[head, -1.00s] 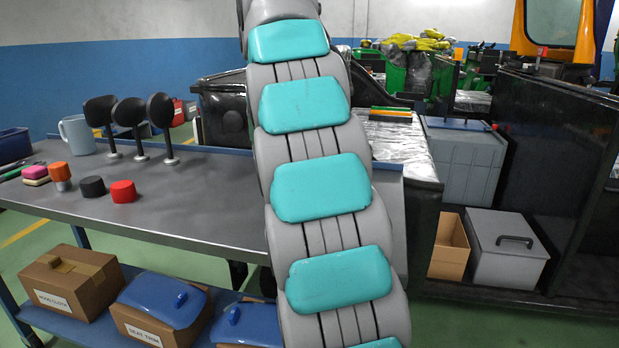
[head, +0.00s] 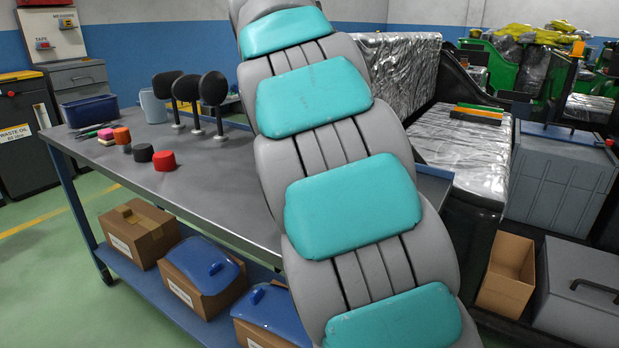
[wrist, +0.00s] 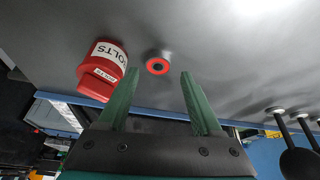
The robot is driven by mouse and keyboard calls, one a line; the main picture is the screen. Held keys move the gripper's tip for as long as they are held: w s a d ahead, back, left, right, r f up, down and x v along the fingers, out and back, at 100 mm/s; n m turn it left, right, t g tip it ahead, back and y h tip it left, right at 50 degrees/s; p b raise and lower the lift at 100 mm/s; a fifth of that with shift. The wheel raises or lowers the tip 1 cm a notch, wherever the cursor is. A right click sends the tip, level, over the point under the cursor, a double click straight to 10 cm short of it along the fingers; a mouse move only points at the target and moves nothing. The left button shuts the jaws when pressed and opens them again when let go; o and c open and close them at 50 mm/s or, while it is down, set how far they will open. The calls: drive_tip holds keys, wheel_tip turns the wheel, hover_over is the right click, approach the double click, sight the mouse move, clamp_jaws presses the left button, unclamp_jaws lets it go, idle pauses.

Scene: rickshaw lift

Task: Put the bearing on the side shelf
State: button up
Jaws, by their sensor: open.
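A small round grey piece with a red ring on its face and a dark centre, which looks like the bearing (wrist: 157,66), is on the grey table top in the wrist view. My gripper (wrist: 158,76) is open, with its two green fingers apart and the bearing showing between and beyond their tips. Nothing is held. In the head view my arm hides the gripper and the bearing. I cannot tell which surface is the side shelf; a blue lower shelf (head: 133,270) runs under the table.
A red container labelled BOLTS (wrist: 103,70) stands close to the left finger. In the head view, the table (head: 205,185) carries a mug (head: 153,107), dark round-headed stands (head: 214,90), a red cap (head: 164,160) and a blue bin (head: 90,111). Cardboard boxes (head: 139,237) fill the lower shelf.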

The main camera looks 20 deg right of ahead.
drive_tip(key=x, duration=0.5)
drive_tip(key=shift+d+r, duration=0.1)
drive_tip(key=shift+d, duration=0.2)
clamp_jaws()
